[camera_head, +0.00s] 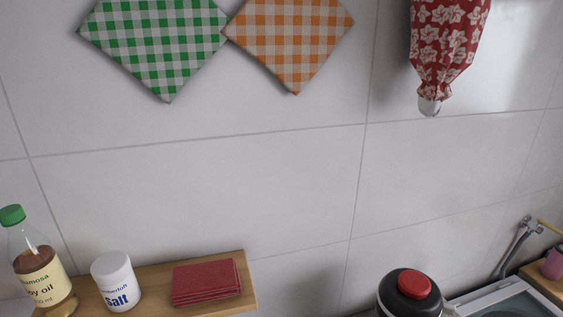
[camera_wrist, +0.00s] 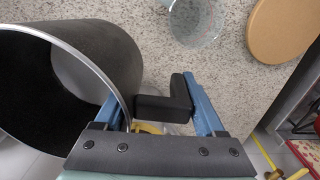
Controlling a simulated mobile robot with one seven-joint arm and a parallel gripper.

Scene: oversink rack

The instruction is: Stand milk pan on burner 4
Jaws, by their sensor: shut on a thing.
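The milk pan appears to be the large dark pan (camera_wrist: 98,45) with a pale metal rim at the left of the wrist view. The exact contact is partly hidden. No burner can be made out in either view. My gripper and the pan are not in the head view.
A speckled worktop (camera_wrist: 225,70) carries a clear glass bowl (camera_wrist: 195,22) and a round wooden board (camera_wrist: 285,30). A wooden shelf (camera_head: 150,278) holds a soy oil bottle (camera_head: 38,265), a salt jar (camera_head: 116,282) and red napkins (camera_head: 206,281). A black, red-topped object (camera_head: 410,293) stands lower right.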

